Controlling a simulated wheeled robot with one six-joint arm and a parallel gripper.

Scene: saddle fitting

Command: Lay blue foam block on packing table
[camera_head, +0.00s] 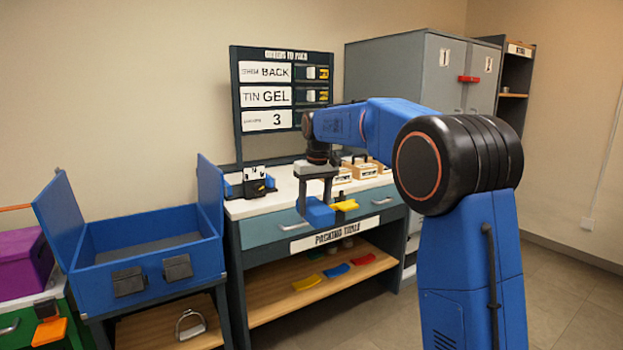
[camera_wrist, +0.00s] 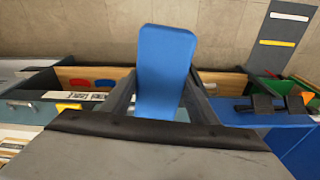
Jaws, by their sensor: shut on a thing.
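The blue foam block (camera_head: 316,212) is held between the fingers of my gripper (camera_head: 315,190). In the head view the block hangs at the front edge of the packing table (camera_head: 262,207), in front of its drawers. I cannot tell whether it touches the table. In the wrist view the blue block (camera_wrist: 165,70) stands up between the two dark fingers of my gripper (camera_wrist: 163,100). A yellow piece (camera_head: 346,205) shows just right of the block at the table's front edge.
Wooden boxes (camera_head: 362,168) and a dark holder (camera_head: 251,184) stand on the table top. A board (camera_head: 283,90) rises behind it. An open blue case (camera_head: 147,262) stands to the left. The lower shelf (camera_head: 320,283) holds several coloured pieces. A grey cabinet (camera_head: 400,75) stands behind.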

